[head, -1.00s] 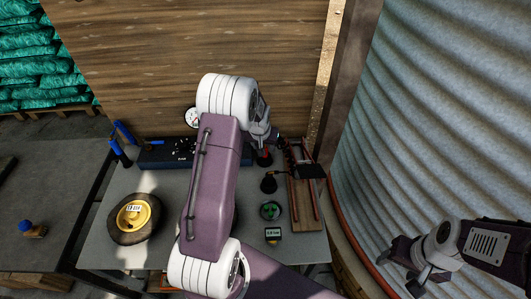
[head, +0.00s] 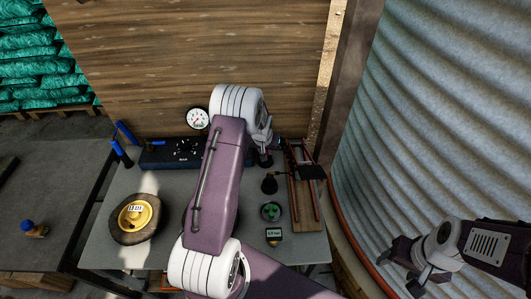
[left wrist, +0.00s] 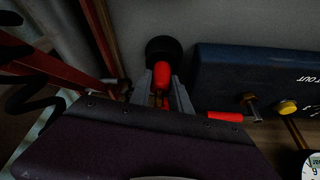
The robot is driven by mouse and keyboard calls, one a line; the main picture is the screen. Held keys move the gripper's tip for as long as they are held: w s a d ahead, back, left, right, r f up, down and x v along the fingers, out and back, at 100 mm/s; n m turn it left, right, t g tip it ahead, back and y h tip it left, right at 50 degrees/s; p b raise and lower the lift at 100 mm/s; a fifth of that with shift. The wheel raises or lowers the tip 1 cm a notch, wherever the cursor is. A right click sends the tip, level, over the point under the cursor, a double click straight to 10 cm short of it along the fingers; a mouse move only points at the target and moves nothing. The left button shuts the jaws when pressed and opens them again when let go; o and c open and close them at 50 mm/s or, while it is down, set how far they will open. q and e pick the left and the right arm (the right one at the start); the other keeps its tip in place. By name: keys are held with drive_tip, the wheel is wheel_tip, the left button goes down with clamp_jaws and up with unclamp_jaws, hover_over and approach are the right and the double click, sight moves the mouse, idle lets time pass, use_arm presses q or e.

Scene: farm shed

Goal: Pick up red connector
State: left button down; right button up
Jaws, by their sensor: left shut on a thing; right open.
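The red connector (left wrist: 162,68) is upright between my left gripper's fingers in the left wrist view, with a round black base (left wrist: 165,47) behind it. My left gripper (left wrist: 161,84) is shut on the connector. In the head view my left gripper (head: 264,148) is at the back of the grey table, left of the red-railed rack; the connector is mostly hidden there. My right gripper (head: 405,273) is open and empty at the lower right, off the table. A second red piece (left wrist: 225,116) shows beside the fingers in the left wrist view.
A blue box (head: 168,157) and a round gauge (head: 198,118) are at the back. The wooden rack with red rails (head: 304,205) stands at right. A yellow disc (head: 137,214), a green-topped round part (head: 271,212) and a small display (head: 274,235) lie nearer.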

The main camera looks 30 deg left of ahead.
use_arm(q)
wheel_tip(320, 180, up, 10)
idle(0.3)
drive_tip(key=shift+w, duration=0.1)
